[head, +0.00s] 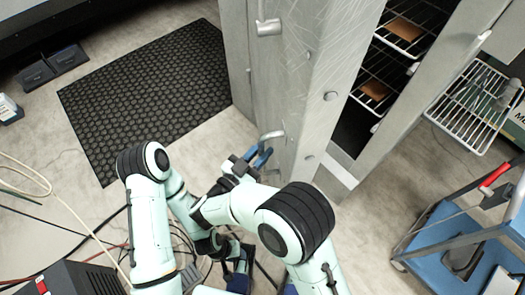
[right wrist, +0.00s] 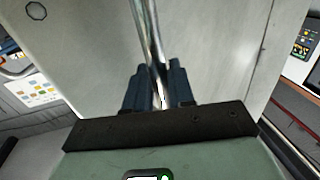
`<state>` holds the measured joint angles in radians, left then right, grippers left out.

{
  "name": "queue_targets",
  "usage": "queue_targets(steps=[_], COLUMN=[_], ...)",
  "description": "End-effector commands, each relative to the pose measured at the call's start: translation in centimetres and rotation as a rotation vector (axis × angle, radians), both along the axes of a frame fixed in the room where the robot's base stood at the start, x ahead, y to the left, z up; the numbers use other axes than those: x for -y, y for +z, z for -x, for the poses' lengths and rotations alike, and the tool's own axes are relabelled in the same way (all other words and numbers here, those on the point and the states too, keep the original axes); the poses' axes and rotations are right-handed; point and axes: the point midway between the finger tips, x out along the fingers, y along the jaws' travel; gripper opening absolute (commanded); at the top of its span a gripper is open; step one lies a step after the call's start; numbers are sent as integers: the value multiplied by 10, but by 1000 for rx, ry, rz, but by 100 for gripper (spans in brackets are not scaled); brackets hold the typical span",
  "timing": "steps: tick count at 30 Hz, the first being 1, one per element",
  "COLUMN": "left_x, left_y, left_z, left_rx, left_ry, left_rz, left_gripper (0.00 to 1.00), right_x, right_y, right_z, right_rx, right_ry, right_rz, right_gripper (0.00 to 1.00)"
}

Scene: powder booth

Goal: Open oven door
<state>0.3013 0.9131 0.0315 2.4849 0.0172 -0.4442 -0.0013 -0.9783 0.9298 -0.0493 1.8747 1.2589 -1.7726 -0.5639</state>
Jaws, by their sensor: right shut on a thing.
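The oven is a tall grey metal cabinet. Its door (head: 285,90) is a scratched panel with a bar handle (head: 271,135) on its left face. To the right of the panel, a dark opening shows wire racks (head: 383,72) inside. My right gripper (head: 262,156) is at the lower end of the handle. In the right wrist view, its dark blue fingers (right wrist: 160,85) are shut around the shiny bar (right wrist: 147,40), which runs up in front of the grey panel. My left arm is folded at the lower left; its gripper (head: 239,270) is partly hidden, and its fingers are unclear.
A blue cart (head: 440,240) stands at the lower right. A white wire rack (head: 473,105) sticks out at the right. Cables (head: 60,200) lie on the left floor.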

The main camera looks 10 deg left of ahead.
Motion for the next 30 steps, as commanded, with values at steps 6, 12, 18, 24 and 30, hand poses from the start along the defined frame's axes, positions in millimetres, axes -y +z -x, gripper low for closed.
queue_targets(steps=[6,12,18,24,30], left_x=[0,0,1,2,2], left_y=[0,0,3,5,5], left_z=[0,0,2,4,5], left_rx=[0,0,-6,-12,-13], left_ry=[0,0,-3,-5,-5], left_rz=[0,0,3,5,5], left_gripper=[43,43,43,43,43], right_x=[0,-1,-13,-28,-34], right_y=[2,2,2,2,2], right_z=[-2,0,21,50,64], right_rx=[7,5,4,6,6], right_ry=[2,2,6,5,2], right_rz=[-4,-3,-1,-3,-3], right_gripper=[41,41,41,41,41])
